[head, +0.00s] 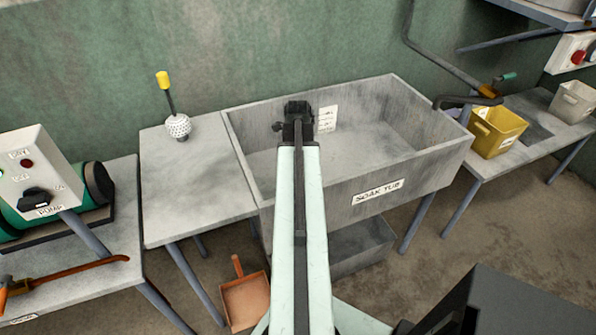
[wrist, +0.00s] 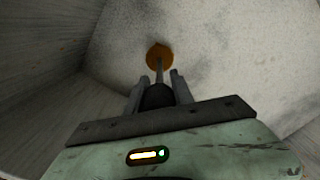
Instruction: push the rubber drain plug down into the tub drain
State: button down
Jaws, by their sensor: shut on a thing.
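The grey soak tub (head: 366,196) stands against the wall, with a label on its front. My gripper (head: 298,112) is over the tub and shows from behind in the head view. In the wrist view my gripper (wrist: 158,88) is shut on the dark grip of the rubber drain plug. A thin stem runs from the grip to a round orange-brown disc (wrist: 158,56) at its far end, over the pale tub floor. Whether the disc touches the floor I cannot tell. I see no drain opening; the disc may cover it. My arm hides part of the tub in the head view.
A pump box (head: 35,180) stands further left. A yellow bin (head: 497,131) is at right. Tub walls rise close around my gripper.

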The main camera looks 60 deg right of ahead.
jog(key=shift+f+b, duration=0.65)
jog(key=shift+f, duration=0.1)
jog(key=c, duration=1)
grip_release()
jog(key=shift+r, duration=0.1)
notch_tip(320, 180, up, 8)
jog(key=p, duration=0.8)
notch_tip(320, 180, up, 5)
jog(key=p, duration=0.5)
